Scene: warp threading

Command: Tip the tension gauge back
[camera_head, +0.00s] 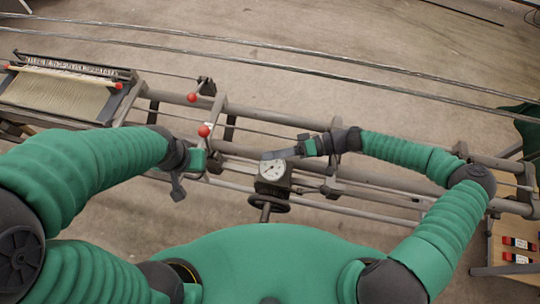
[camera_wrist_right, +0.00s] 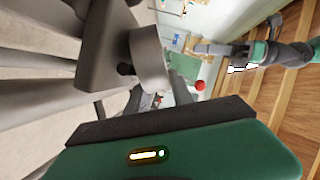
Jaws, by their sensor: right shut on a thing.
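The tension gauge (camera_head: 272,171) is a small dark box with a round white dial on the loom's front rail, in the middle of the head view. My right gripper (camera_head: 285,154) comes in from the right and is shut on the gauge's top edge. In the right wrist view a grey round part (camera_wrist_right: 150,58), seemingly the gauge's housing, sits between the fingers; the dial face is hidden there. My left gripper (camera_head: 179,188) is left of the gauge, apart from it, by the rails; its finger gap is unclear.
Two red-knobbed levers, one far (camera_head: 192,98) and one near (camera_head: 204,131), stand left of the gauge. A dark handwheel (camera_head: 268,203) is below it. A framed warp panel (camera_head: 62,92) lies at upper left. Long metal rods (camera_head: 300,71) cross behind. A wooden board (camera_head: 510,247) is at lower right.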

